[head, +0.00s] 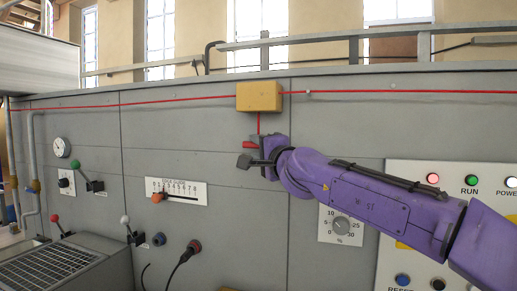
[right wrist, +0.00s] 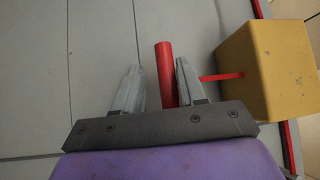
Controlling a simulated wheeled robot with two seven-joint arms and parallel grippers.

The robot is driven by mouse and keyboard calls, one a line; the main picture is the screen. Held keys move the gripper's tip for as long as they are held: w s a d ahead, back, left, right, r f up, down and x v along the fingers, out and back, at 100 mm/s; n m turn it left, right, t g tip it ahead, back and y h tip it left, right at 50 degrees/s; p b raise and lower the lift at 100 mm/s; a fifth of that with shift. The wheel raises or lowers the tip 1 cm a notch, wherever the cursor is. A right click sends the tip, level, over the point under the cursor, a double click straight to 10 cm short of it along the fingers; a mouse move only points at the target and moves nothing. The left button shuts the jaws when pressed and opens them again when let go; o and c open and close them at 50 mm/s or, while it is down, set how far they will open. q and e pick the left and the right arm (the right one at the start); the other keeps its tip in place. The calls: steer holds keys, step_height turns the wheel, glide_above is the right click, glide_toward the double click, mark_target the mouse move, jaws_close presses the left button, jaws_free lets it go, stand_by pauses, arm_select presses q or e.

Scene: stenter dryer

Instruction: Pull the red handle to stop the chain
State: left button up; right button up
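The red handle (right wrist: 165,72) is a short red bar below the yellow box (head: 259,97) on the grey machine wall. A red cord joins it to the box. In the head view only a small red part of the handle (head: 250,145) shows by my right gripper (head: 252,153). In the right wrist view the handle lies between the two grey fingers of my right gripper (right wrist: 157,66). A gap shows on the finger at the left; the finger at the right is very close, and I cannot tell whether it touches. My left gripper is not in view.
A red line (head: 400,91) runs along the upper wall through the box. A slider scale (head: 176,191), a dial (head: 341,225) and a panel with lamps (head: 432,178) are on the wall. Levers and a plugged cable (head: 186,252) stick out at lower left.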

steer(key=shift+f, duration=0.15)
steer(key=b+v, duration=0.4)
steer(key=v, duration=0.6)
steer(key=shift+s+b, duration=0.25)
steer(key=shift+b, duration=0.15)
steer(key=shift+d, duration=0.2)
